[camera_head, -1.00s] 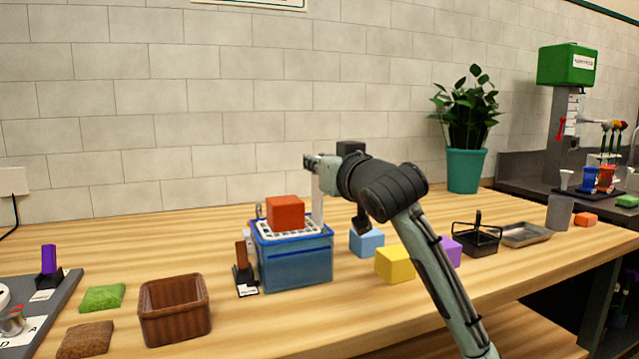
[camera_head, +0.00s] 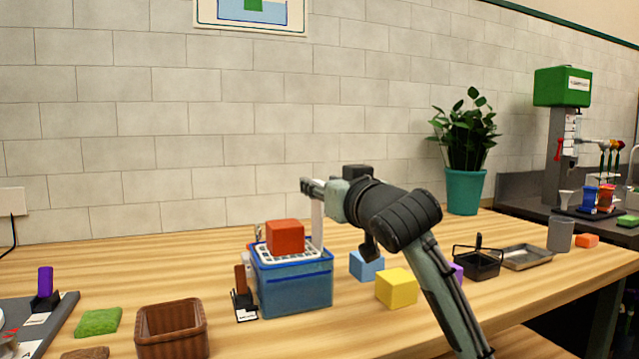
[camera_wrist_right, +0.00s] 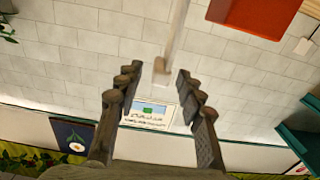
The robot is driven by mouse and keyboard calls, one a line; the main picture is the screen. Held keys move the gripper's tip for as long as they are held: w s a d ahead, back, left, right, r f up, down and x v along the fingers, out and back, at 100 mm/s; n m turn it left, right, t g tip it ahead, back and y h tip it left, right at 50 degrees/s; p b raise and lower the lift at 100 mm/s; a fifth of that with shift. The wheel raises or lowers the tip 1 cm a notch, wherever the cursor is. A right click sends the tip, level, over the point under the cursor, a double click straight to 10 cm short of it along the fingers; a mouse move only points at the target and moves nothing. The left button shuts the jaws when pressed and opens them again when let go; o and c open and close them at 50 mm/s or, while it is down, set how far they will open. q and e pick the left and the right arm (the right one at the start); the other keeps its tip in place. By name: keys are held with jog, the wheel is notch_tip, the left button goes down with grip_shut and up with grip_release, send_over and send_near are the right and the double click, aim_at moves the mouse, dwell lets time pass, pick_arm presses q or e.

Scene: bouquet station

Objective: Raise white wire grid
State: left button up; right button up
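The white wire grid (camera_head: 291,253) lies at the top of a blue box (camera_head: 296,288), with a red cube (camera_head: 285,237) resting on it. A white upright bar (camera_head: 318,220) rises at the grid's right side. My right gripper (camera_head: 310,187) is at the top of this bar. In the right wrist view, the right gripper's fingers (camera_wrist_right: 168,72) are apart, with the end of the white bar (camera_wrist_right: 174,45) near the gap between their tips. I cannot tell whether they touch it. The red cube also shows there (camera_wrist_right: 258,12). My left gripper is not in view.
A yellow cube (camera_head: 397,289) and a blue cube (camera_head: 366,266) stand right of the box, near my right arm. A dark stand with a brown block (camera_head: 241,280) is close on its left. A brown basket (camera_head: 172,329) stands front left. A black wire basket (camera_head: 477,264) is farther right.

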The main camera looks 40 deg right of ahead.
jog(key=v, duration=0.5)
jog(key=shift+s, duration=0.15)
dwell(0.3)
